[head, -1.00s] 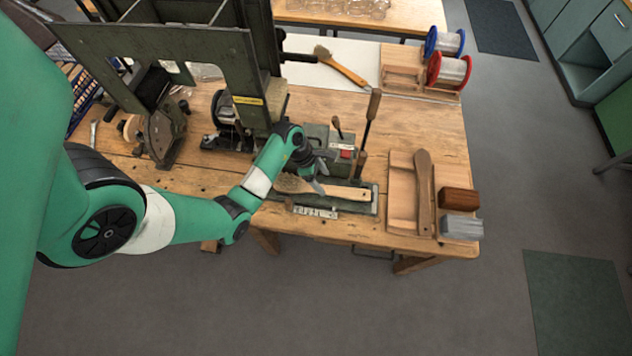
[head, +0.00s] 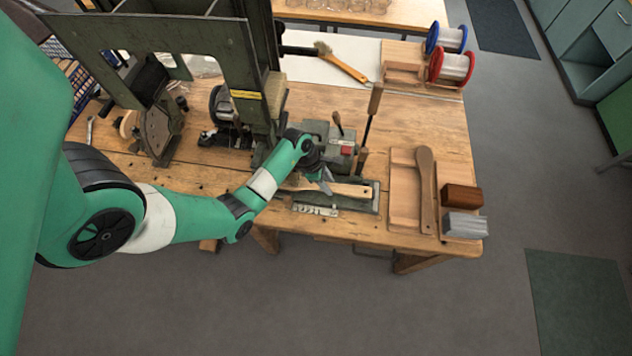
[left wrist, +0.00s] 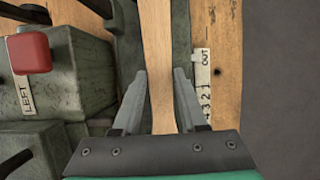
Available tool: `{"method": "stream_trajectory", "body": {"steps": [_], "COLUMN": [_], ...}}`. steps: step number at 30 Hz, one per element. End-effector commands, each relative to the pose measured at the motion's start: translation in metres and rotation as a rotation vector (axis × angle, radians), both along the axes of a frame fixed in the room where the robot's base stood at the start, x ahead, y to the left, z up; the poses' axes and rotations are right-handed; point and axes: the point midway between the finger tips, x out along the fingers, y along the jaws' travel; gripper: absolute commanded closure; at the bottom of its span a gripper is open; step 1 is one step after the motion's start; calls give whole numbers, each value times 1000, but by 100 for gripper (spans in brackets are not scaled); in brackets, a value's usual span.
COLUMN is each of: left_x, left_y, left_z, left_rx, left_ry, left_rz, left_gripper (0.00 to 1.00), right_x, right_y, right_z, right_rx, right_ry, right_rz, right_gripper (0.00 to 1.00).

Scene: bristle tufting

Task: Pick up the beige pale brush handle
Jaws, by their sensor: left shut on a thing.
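The beige pale brush handle (head: 350,189) lies lengthwise along a dark green metal fixture (head: 372,207) at the front of the bench. My left gripper (head: 326,183) is over the handle, its fingers on either side. In the left wrist view the handle (left wrist: 157,45) runs between the fingers of the left gripper (left wrist: 161,75), which is shut on it. The handle's left part is hidden behind my arm in the head view. My right gripper is not in view.
A green machine block with a red button (head: 347,150) stands just behind the fixture. A numbered white plate (head: 315,210) lies in front. At right, a wooden tray (head: 402,210) holds a browner handle (head: 426,190); brown (head: 461,196) and grey (head: 464,225) blocks sit beside it.

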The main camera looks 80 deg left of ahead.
Motion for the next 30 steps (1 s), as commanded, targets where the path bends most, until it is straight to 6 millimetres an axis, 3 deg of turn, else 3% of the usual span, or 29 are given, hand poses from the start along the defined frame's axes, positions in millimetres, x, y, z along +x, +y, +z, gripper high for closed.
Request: {"method": "stream_trajectory", "body": {"steps": [11, 18, 25, 30], "left_x": [0, 1, -26, -53], "left_y": [0, 0, -41, -82], "left_z": [4, 39, 96, 115], "left_rx": [0, 2, 1, -2], "left_ry": [0, -3, -3, 1], "left_rz": [0, 0, -3, -4], "left_gripper": [100, 100, 100, 100], "right_x": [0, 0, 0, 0], "right_y": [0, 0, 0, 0], "right_z": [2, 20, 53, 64], "right_rx": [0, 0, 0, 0], "right_ry": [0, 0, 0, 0], "right_rz": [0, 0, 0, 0], "right_gripper": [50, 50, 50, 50]}}
